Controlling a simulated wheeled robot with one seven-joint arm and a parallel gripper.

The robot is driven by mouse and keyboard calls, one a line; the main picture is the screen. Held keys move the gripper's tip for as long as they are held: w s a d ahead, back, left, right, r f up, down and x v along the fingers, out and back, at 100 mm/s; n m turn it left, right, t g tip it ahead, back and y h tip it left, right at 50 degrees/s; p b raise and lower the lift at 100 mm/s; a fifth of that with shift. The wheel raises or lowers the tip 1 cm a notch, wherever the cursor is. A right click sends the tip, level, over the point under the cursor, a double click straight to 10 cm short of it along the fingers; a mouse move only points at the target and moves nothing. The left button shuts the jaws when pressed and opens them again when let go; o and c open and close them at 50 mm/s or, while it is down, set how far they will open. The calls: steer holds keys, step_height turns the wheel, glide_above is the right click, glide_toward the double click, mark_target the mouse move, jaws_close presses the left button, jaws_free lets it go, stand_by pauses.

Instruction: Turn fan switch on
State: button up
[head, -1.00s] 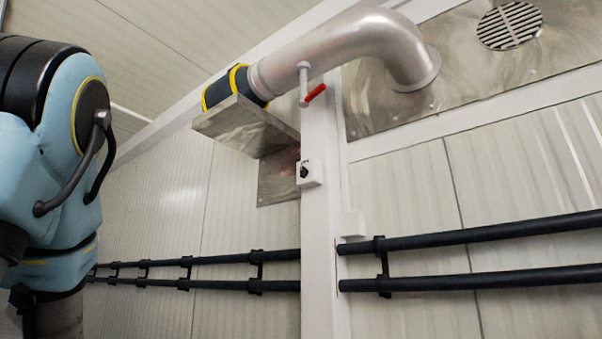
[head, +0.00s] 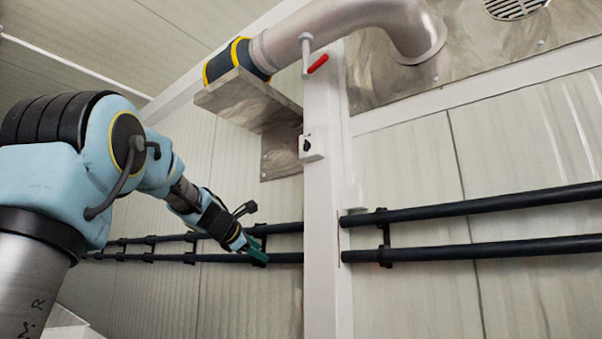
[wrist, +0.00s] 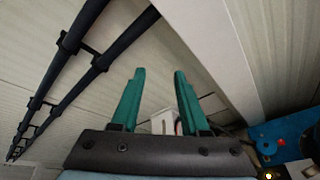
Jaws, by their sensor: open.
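The fan switch (head: 307,146) is a small white box with a black rotary knob on the white vertical post, below the duct. My gripper (head: 258,256) is to the left of the post, lower than the switch and apart from it, in front of the black pipes. In the wrist view my gripper (wrist: 152,95) shows two green fingers spread apart with nothing between them. The switch is not seen in the wrist view. The knob's setting is too small to tell.
A silver duct (head: 340,28) with a red-handled valve (head: 318,64) runs above the switch. A metal shelf (head: 247,98) juts out to its left. The white post (head: 322,215) stands right of my gripper. Black pipes (head: 470,215) run along the wall.

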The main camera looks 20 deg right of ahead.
steer(key=d+r+n+t+h, duration=0.1)
steer(key=d+r+n+h, duration=0.25)
steer(key=r, duration=1.05)
steer(key=n+h, duration=0.4)
steer(key=h, duration=0.1)
glide_toward(304, 144)
steer(key=p+x, duration=0.6)
steer(key=p, duration=0.1)
steer(key=shift+w+d+r, duration=0.1)
steer(key=shift+d+r, duration=0.05)
steer(key=shift+r, duration=0.15)
steer(key=shift+f+p+x, duration=0.2)
steer(key=shift+p+x, duration=0.5)
steer(key=shift+x, duration=0.2)
jaws_close()
